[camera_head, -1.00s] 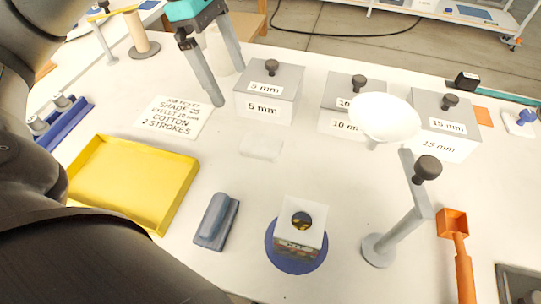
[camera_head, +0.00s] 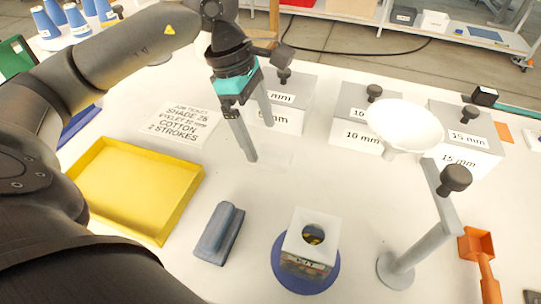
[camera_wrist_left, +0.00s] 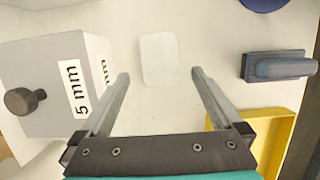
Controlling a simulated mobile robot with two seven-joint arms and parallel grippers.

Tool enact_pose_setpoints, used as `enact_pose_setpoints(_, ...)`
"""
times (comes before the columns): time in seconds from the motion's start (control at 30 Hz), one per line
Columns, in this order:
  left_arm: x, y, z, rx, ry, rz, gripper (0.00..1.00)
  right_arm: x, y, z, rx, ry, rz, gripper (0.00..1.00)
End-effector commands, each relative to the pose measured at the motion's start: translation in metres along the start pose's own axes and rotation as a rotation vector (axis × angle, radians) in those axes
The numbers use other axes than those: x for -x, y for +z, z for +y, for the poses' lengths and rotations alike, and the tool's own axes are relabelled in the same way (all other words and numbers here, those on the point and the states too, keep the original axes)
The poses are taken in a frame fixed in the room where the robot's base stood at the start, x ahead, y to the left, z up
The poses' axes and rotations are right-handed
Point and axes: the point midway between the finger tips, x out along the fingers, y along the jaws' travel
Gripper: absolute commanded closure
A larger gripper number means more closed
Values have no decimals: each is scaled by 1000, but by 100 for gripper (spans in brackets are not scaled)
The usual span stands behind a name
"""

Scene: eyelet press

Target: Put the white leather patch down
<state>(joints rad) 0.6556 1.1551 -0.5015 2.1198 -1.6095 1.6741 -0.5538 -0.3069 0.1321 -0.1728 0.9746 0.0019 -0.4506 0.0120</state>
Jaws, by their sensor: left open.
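The white leather patch (camera_wrist_left: 158,60) is a pale rounded rectangle lying flat on the white table. In the wrist view it sits ahead of and between the finger lines of my left gripper (camera_wrist_left: 160,75). The fingers are apart and nothing is between them. In the head view my left gripper (camera_head: 259,142) points down over the table, right of the job ticket and in front of the 5 mm box. There the patch is nearly lost against the white table beside the fingertips. My right gripper is not in view.
The 5 mm box (camera_wrist_left: 45,75) stands close to the left gripper. The yellow tray (camera_head: 138,190), blue-grey handled block (camera_head: 219,234), kit box (camera_head: 304,242) on a blue disc and grey stand with white funnel (camera_head: 404,125) surround a clear patch of table.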

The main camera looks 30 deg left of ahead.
Motion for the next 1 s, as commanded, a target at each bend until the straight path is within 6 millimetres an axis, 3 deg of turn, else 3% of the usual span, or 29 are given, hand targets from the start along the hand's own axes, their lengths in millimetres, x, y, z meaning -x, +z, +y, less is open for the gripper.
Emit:
enact_pose_setpoints(0.3,-36,4,0,-1,-3,-1,0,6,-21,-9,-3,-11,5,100)
enact_pose_setpoints(0.67,-40,5,0,-1,-1,0,0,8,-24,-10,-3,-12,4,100)
enact_pose_setpoints(1.0,-40,5,0,-1,-1,0,38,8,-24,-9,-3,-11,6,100)
